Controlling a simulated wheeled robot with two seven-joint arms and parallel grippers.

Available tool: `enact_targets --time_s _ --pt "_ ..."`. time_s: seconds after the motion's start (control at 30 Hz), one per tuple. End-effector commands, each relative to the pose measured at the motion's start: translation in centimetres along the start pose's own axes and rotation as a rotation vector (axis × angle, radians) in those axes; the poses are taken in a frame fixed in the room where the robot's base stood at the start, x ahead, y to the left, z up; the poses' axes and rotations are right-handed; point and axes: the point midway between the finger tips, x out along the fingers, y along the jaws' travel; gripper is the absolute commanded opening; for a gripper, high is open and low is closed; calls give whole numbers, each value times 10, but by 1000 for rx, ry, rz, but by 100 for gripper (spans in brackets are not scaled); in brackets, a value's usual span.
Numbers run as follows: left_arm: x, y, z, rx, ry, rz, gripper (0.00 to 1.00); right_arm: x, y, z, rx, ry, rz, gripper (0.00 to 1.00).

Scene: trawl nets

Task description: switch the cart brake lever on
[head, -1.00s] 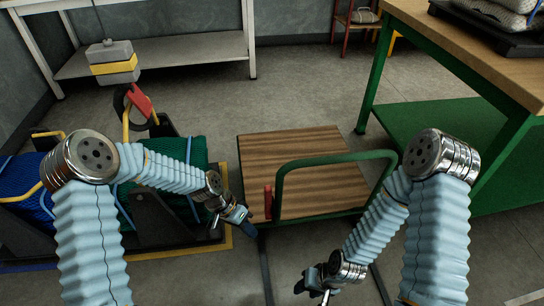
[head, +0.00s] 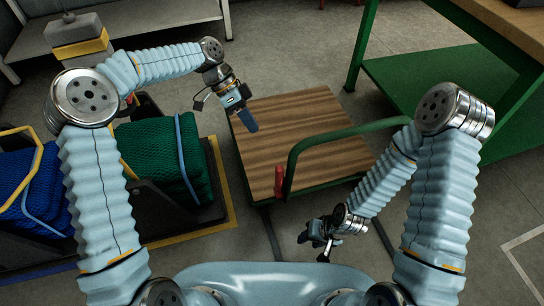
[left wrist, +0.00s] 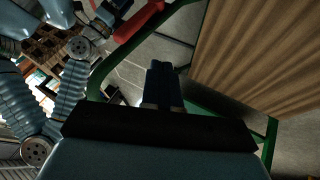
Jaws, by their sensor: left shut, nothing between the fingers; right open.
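The cart (head: 300,135) has a brown wooden deck and a green tubular handle (head: 345,132). Its red brake lever (head: 279,181) stands upright at the cart's near left edge, beside the handle's foot. It also shows in the left wrist view (left wrist: 137,20), at the top. My left gripper (head: 251,124) is shut and empty, above the far left part of the deck, apart from the lever. Its shut fingers (left wrist: 164,85) show in the left wrist view. My right gripper (head: 310,236) is open and empty, low in front of the cart, right of the lever.
A green net bundle (head: 155,160) and a blue one (head: 35,195) lie in dark cradles at left. A grey and yellow block (head: 80,40) hangs at upper left. A green-legged workbench (head: 440,75) stands at right. Floor between cart and bench is clear.

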Motion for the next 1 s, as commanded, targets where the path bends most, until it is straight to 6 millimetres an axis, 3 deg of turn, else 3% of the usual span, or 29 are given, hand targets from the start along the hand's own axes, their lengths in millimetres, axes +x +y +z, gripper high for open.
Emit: enact_targets --time_s 0.47,0.67,1.0 --pt "-1 2 -2 20 -4 7 0 0 0 0 0 0 0 43" --pt "27 3 -2 20 -5 9 0 0 0 0 0 0 0 43" --pt "98 3 -2 21 -5 8 0 -2 -1 0 -1 0 -1 43"
